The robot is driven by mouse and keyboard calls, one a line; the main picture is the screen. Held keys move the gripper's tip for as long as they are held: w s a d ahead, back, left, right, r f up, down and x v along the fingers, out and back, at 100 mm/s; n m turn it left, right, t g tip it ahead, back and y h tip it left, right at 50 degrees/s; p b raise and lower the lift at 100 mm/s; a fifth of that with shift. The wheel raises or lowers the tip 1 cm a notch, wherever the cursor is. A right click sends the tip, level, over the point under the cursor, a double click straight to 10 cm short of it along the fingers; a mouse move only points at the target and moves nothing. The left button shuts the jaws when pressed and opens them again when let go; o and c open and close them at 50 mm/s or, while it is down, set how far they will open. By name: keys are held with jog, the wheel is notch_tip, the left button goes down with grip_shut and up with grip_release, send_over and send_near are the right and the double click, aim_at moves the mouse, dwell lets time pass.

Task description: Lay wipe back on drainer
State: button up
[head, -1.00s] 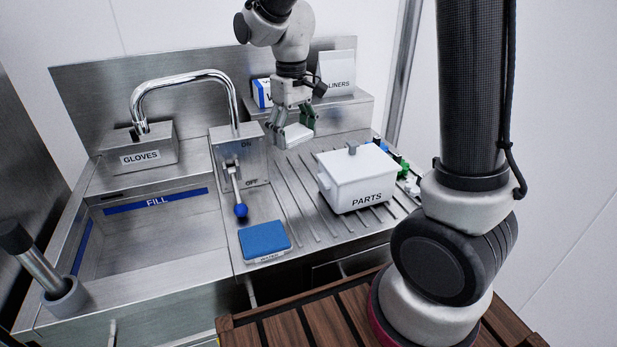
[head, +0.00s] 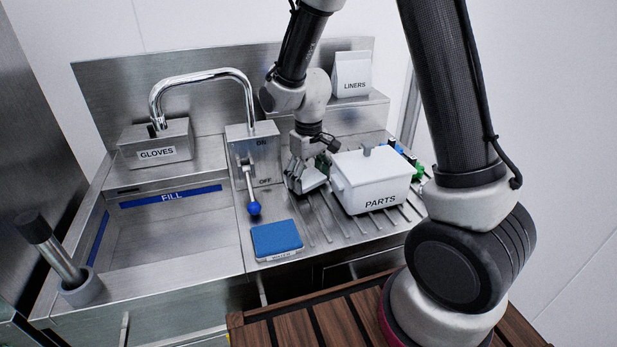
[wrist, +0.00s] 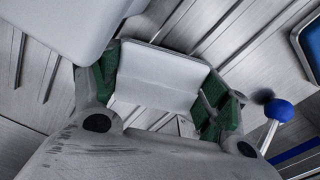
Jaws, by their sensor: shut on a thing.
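My gripper (head: 309,174) is shut on a white folded wipe (head: 313,180), low over the ribbed drainer (head: 322,226), between the lever and the PARTS box. In the wrist view the wipe (wrist: 160,78) spans between the green finger pads of my gripper (wrist: 158,82). The drainer's ribs (wrist: 228,38) show beyond it. I cannot tell whether the wipe touches the drainer.
The white lidded PARTS box (head: 374,183) stands close to the right of my gripper. A lever with a blue knob (head: 254,208) stands to the left. A blue sponge-like pad (head: 276,238) lies in front. The sink basin (head: 170,240) is at left.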

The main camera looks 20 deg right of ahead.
aim_at(308, 177)
jog(key=o, duration=0.9)
jog(key=shift+f, duration=0.1)
notch_tip(308, 177, up, 12)
jog(key=s+d+r+m+t, duration=0.2)
jog(key=s+d+r+m, duration=0.1)
jog(key=s+d+r, duration=0.75)
jog(key=s+d, duration=0.1)
jog(key=s, duration=0.2)
jog(key=s+d+m+t, duration=0.1)
jog(key=s+d, duration=0.1)
jog(key=s, duration=0.2)
jog(key=s+d+t, duration=0.1)
jog(key=s, duration=0.3)
jog(key=shift+s+d+r+m, duration=0.2)
jog(key=shift+d+r+m, duration=0.1)
jog(key=shift+d+r, duration=0.1)
